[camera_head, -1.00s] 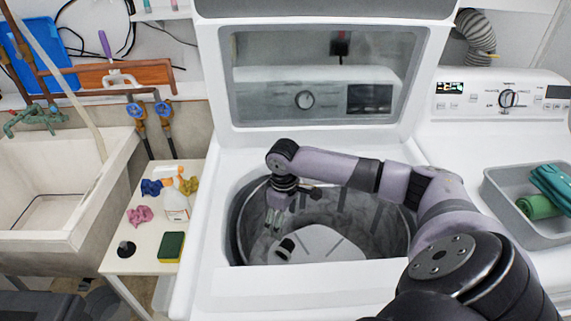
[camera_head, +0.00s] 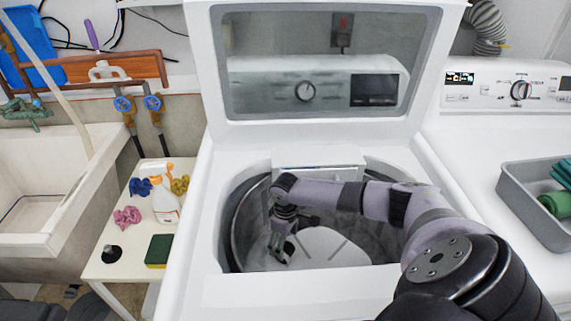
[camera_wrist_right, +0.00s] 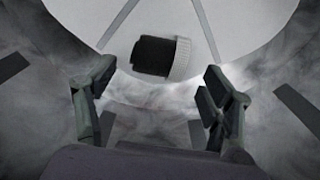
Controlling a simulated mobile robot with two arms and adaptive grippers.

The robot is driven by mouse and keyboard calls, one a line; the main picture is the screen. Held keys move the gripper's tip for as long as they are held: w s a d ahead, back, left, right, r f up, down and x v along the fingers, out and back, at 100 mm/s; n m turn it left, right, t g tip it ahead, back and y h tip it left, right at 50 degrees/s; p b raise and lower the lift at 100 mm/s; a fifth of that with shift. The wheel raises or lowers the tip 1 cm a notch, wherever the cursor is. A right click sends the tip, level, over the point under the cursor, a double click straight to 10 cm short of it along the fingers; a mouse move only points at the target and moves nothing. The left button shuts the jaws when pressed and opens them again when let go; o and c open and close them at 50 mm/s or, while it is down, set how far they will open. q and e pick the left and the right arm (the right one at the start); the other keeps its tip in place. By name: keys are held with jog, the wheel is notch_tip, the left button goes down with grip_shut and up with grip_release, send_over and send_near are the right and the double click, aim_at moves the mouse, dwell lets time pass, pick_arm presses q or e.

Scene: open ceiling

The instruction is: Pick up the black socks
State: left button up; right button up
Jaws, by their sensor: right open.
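A rolled black sock bundle with a white ribbed band (camera_wrist_right: 155,57) lies in the washer drum on the pale central part (camera_wrist_right: 225,25), seen in the right wrist view. In the head view the bundle (camera_head: 289,249) is small and partly hidden by my gripper. My right gripper (camera_wrist_right: 158,82) is open and empty, with its fingers spread to either side below the bundle in the wrist picture. In the head view my right gripper (camera_head: 281,251) is down inside the drum, close to the bundle. Contact cannot be told. My left gripper is not in view.
The washer's drum wall (camera_head: 240,232) surrounds my gripper, and its lid (camera_head: 425,75) stands open behind. A side table (camera_head: 135,272) with a spray bottle (camera_head: 166,206) and sponge (camera_head: 158,250) is left. A grey tray (camera_head: 522,215) sits on the right-hand machine.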

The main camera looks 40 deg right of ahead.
aim_at(286, 248)
jog(key=shift+d+f, duration=0.1)
jog(key=shift+f, duration=2.7)
jog(key=c, duration=1.3)
jog(key=shift+r, duration=0.1)
